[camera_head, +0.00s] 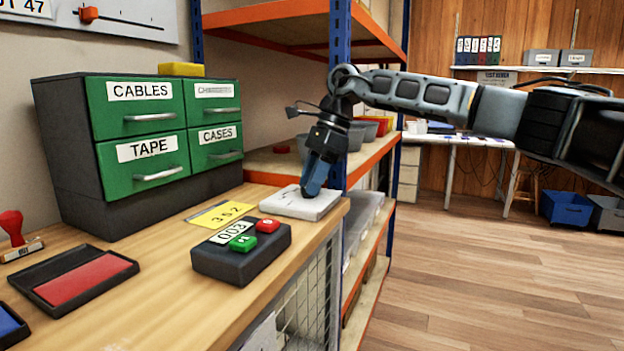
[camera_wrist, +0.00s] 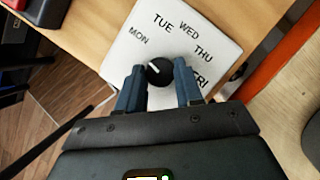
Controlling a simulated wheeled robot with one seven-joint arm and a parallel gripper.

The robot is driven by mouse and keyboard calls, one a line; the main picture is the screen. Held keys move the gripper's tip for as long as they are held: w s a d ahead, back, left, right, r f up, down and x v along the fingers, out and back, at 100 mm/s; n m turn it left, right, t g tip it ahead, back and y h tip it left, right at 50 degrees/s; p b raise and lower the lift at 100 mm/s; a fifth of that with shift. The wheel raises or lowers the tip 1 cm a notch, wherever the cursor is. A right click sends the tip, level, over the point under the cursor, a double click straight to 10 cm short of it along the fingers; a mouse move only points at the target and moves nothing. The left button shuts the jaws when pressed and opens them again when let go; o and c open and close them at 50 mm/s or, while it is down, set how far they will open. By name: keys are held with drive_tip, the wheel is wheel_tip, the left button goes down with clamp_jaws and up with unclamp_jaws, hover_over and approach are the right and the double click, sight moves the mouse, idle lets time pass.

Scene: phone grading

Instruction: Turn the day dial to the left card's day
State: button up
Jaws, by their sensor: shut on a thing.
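The day dial is a pale grey plate (camera_head: 287,204) at the right end of the workbench. In the wrist view, the plate (camera_wrist: 205,72) carries the words MON, TUE, WED, THU and FRI around a round black knob (camera_wrist: 159,71). The white line on the knob points up and left, roughly toward MON. My gripper (camera_head: 312,189) reaches down onto the plate. In the wrist view, my gripper (camera_wrist: 160,76) has a blue finger on each side of the knob and is shut on it. FRI is partly hidden by a finger. I see no card with a day name.
A black box (camera_head: 240,263) with a counter and green and red buttons stands in front of the plate. Green drawers (camera_head: 150,120), a red ink pad (camera_head: 86,277) and a stamp (camera_head: 12,228) are left. An orange-edged shelf rack stands behind.

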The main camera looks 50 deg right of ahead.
drive_tip(key=shift+m, duration=0.4)
drive_tip(key=shift+c, duration=0.3)
drive_tip(key=m+t, duration=0.1)
drive_tip(key=m, duration=0.2)
drive_tip(key=shift+s+h+b, duration=0.15)
drive_tip(key=shift+h+b, duration=0.2)
drive_tip(key=shift+h, duration=0.05)
drive_tip(key=m+b, duration=0.1)
drive_tip(key=m, duration=0.1)
drive_tip(key=m+t+h+b, duration=0.1)
drive_tip(key=m, duration=0.1)
drive_tip(key=shift+s+a+f, duration=0.1)
drive_tip(key=shift+a+f, duration=0.1)
drive_tip(key=m+h+b, duration=0.1)
drive_tip(key=m, duration=0.1)
drive_tip(key=m+h+b, duration=0.1)
drive_tip(key=m+b, duration=0.1)
drive_tip(key=shift+a+m+t, duration=0.1)
drive_tip(key=shift+m+t, duration=0.2)
drive_tip(key=shift+m, duration=0.1)
drive_tip(key=shift+a+r+m+h+b, duration=0.1)
drive_tip(key=shift+m+h+b, duration=0.5)
drive_tip(key=shift+m+b, duration=0.95)
drive_tip(key=o, duration=1)
